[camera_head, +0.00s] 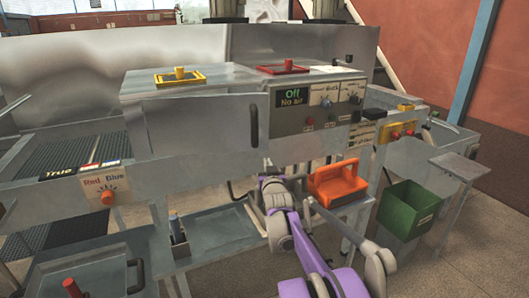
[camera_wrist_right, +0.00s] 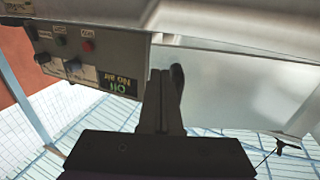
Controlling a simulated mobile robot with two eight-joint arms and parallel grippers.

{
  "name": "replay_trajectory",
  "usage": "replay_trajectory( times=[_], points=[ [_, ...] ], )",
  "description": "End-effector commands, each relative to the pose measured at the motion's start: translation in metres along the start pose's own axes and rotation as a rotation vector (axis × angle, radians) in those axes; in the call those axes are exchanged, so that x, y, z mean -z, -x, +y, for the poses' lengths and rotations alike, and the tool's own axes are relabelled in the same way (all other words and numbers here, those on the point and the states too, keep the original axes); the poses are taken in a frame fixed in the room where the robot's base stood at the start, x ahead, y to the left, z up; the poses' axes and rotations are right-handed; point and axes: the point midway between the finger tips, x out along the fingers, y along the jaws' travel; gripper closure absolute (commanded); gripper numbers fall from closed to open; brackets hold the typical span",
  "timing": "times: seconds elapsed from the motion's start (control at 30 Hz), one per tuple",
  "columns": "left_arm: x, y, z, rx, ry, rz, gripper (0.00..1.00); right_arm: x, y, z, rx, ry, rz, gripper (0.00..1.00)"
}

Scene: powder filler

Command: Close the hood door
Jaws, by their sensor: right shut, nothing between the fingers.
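The hood door (camera_head: 200,125) is a grey metal panel on the front of the powder filler, left of the control panel in the head view. Its black handle (camera_head: 254,125) stands at the door's right edge. I cannot tell whether the door sits fully flush. My right gripper (camera_head: 267,166) is below the handle, at the end of the purple arm. In the right wrist view its fingers (camera_wrist_right: 163,90) are shut and empty, with the dark handle (camera_wrist_right: 178,85) close beside them; contact is unclear. My left gripper is not in view.
The control panel (camera_head: 317,107) reads "Off, No air". An orange box (camera_head: 337,184) stands right of my right gripper, and a green bin (camera_head: 408,209) is farther right. A lower metal shelf (camera_head: 215,229) lies below. A red-framed lid (camera_head: 283,68) and yellow-framed lid (camera_head: 180,78) are on top.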

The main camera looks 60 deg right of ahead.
Motion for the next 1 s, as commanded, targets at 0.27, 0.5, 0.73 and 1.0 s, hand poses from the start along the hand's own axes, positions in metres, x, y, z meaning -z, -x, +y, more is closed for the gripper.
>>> replay_trajectory(
  times=[0.27, 0.5, 0.73, 1.0],
  points=[
    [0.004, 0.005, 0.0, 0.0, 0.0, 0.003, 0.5, 0.001, -0.058, 0.0, 0.0, 0.001, 0.0, 1.0],
    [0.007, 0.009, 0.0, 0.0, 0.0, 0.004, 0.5, 0.001, -0.085, 0.0, 0.0, 0.001, 0.0, 1.0],
    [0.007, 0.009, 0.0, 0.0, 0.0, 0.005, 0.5, 0.0, -0.09, 0.0, 0.0, 0.001, -0.001, 1.0],
    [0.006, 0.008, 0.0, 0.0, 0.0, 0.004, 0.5, 0.0, -0.09, 0.001, -0.001, 0.001, -0.001, 1.0]
  ],
)
